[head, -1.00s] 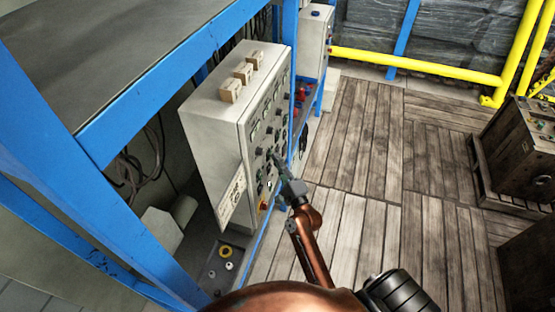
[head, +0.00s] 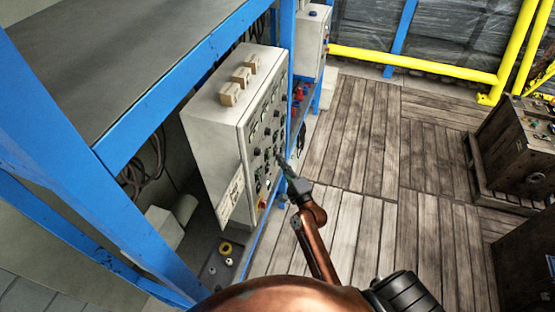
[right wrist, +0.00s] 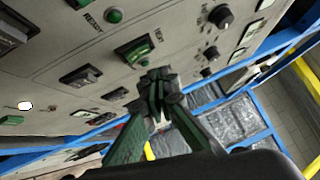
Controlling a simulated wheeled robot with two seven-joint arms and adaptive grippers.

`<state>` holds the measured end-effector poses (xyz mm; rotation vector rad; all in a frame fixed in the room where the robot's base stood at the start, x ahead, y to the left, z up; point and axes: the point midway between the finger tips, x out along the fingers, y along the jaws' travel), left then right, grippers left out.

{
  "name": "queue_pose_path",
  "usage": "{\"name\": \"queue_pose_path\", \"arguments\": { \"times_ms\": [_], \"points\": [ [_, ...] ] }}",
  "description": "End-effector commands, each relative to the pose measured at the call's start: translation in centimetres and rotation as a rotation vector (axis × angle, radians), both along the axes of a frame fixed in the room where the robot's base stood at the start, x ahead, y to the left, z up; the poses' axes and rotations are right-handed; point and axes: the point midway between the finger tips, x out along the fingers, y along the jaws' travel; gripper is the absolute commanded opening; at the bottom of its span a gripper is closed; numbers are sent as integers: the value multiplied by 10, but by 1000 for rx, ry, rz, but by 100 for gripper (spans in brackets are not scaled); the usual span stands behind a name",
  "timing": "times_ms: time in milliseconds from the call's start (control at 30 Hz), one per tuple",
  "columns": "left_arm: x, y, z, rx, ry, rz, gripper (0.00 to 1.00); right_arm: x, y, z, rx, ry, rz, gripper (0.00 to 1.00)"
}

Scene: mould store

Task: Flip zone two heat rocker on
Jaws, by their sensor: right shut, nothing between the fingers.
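The grey control cabinet (head: 212,125) stands on the left, its front full of knobs, lamps and rockers. My right gripper (head: 280,156) is in front of that face, shut and empty. In the right wrist view its closed fingertips (right wrist: 157,82) appear just below a green rocker (right wrist: 135,51) in a dark frame. I cannot tell whether they touch the panel. Other dark rockers (right wrist: 80,75) sit nearby. My left gripper is not in view.
A blue frame (head: 175,83) surrounds the cabinet. A second grey box (head: 310,42) stands behind it. Yellow rails (head: 415,63) run along the back. A wooden crate (head: 515,145) stands at right. The plank floor (head: 370,150) between is clear.

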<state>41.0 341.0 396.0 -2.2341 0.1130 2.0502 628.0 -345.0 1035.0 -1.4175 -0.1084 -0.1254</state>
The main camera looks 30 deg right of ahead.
Motion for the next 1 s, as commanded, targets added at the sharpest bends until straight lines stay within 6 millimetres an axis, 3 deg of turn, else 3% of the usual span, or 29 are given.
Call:
{"name": "queue_pose_path", "arguments": {
  "times_ms": [33,300,500,1000],
  "points": [
    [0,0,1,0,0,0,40,-5,-7,1,-5,1,2,0],
    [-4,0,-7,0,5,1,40,-68,-5,-1,0,1,2,0],
    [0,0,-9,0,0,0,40,-95,-5,1,-1,-1,2,0],
    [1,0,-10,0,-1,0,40,-104,-4,2,1,-2,2,0]
  ]
}}
